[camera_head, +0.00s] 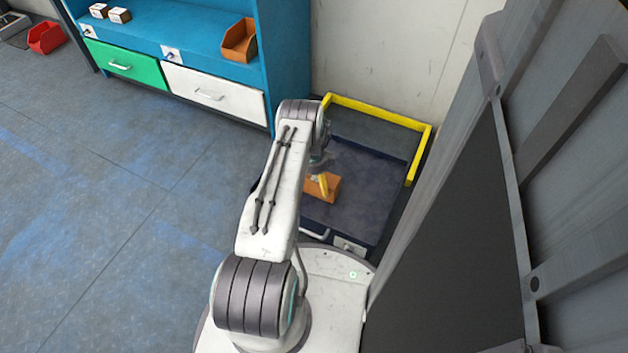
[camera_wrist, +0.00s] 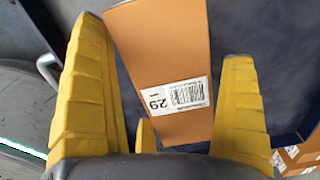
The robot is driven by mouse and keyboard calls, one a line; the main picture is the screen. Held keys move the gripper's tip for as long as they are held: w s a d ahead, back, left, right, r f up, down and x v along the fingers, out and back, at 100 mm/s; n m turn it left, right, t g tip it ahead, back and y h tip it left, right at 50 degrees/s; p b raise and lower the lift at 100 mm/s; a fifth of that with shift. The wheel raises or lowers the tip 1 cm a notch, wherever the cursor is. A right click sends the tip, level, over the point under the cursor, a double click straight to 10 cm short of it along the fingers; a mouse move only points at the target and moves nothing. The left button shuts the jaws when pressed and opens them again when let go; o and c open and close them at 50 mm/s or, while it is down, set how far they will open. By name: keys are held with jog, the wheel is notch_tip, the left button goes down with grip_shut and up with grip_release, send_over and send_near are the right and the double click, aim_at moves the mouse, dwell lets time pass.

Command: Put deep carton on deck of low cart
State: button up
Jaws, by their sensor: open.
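The deep carton (camera_head: 327,187) is a small orange-brown box on the dark blue deck (camera_head: 362,190) of the low cart, near its left side. In the wrist view the carton (camera_wrist: 160,60) shows a white barcode label marked 29 and lies between the yellow fingers. My gripper (camera_wrist: 180,100) is open around it, with visible gaps on both sides.
A yellow rail (camera_head: 385,115) edges the floor area behind the cart. A grey metal panel (camera_head: 470,200) stands close on the right. A blue shelf unit (camera_head: 190,45) with green and white drawers is at the back left. The floor (camera_head: 110,210) at left is clear.

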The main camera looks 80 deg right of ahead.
notch_tip(320, 180, up, 12)
jog(key=p, duration=0.4)
dwell(0.3)
jog(key=shift+r, duration=0.1)
